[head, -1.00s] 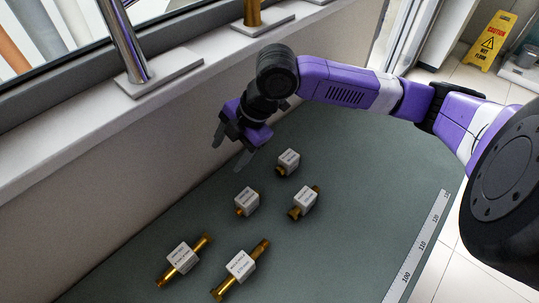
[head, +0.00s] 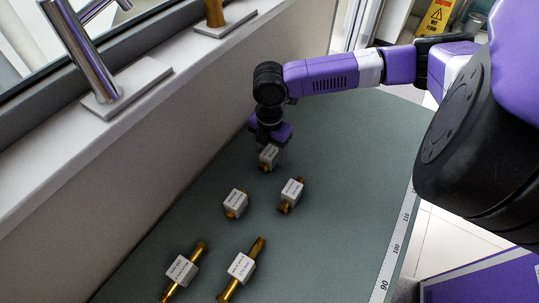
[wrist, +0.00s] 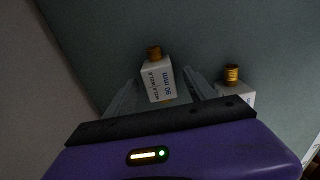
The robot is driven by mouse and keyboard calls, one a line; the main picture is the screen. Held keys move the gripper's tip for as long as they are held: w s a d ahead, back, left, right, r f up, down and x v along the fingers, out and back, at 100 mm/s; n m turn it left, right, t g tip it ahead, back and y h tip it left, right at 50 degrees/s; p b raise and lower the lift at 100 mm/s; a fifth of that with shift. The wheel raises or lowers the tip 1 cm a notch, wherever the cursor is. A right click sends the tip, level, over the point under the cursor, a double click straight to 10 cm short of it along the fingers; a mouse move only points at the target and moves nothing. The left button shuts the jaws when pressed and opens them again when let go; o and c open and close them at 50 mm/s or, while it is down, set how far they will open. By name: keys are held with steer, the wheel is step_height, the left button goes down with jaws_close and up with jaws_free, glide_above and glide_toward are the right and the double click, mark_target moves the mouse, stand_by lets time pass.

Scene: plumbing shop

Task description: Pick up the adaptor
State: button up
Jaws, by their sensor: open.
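Several brass fittings with white label blocks lie on the green bench; their labels are too small in the head view to tell which is the adaptor. My gripper (head: 268,147) points down at the farthest fitting (head: 268,158). In the wrist view that labelled fitting (wrist: 158,82) sits between my two open, pale fingers, its brass end pointing away. I cannot tell whether the fingers touch it. A second fitting (wrist: 232,76) shows to the right, partly hidden by my gripper.
Nearby on the bench (head: 330,235) lie a short fitting (head: 236,203) and another (head: 291,194). Two longer fittings (head: 181,270) (head: 240,268) lie nearer the front. A wall and sill with taps (head: 82,55) border the left. A ruler strip (head: 397,248) runs along the right edge.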

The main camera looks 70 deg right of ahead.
steer(key=shift+f, duration=0.5)
jaws_close()
steer(key=shift+r, duration=0.15)
